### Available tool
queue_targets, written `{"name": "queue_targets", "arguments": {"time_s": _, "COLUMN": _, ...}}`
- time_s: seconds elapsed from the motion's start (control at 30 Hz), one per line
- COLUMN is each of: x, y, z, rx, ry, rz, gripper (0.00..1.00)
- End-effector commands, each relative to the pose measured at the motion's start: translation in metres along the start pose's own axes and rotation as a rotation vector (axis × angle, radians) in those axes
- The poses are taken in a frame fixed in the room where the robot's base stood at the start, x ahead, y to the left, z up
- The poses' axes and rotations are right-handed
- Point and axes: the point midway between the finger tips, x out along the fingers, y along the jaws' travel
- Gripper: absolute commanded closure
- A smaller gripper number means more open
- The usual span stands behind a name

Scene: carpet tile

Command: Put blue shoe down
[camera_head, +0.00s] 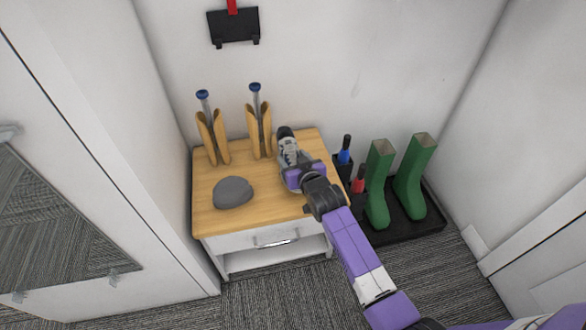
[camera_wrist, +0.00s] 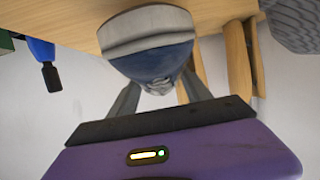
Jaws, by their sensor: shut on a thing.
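The blue shoe (camera_wrist: 150,62) is in my gripper (camera_wrist: 155,95), which is shut on it. In the wrist view its pale sole edge and blue upper show between the two grey fingers. In the head view the shoe (camera_head: 287,147) shows grey and dark beyond my gripper (camera_head: 294,172), over the right part of the wooden cabinet top (camera_head: 265,200). I cannot tell whether the shoe touches the wood. My gripper hides part of it.
Two wooden shoe trees (camera_head: 212,138) (camera_head: 258,132) stand at the back of the cabinet top. A grey rounded object (camera_head: 233,192) sits at front left. Green boots (camera_head: 411,178) stand on a black tray (camera_head: 400,232) to the right, beside blue and red-handled items (camera_head: 345,150).

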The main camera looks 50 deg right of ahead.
Motion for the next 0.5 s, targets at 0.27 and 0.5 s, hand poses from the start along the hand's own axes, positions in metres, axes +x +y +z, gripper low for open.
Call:
{"name": "queue_targets", "arguments": {"time_s": 0.27, "x": 0.013, "y": 0.000, "z": 0.035, "rx": -0.001, "ry": -0.001, "rz": 0.000, "gripper": 0.96}}
{"name": "queue_targets", "arguments": {"time_s": 0.5, "x": 0.013, "y": 0.000, "z": 0.035, "rx": -0.001, "ry": 0.001, "rz": 0.000, "gripper": 0.96}}
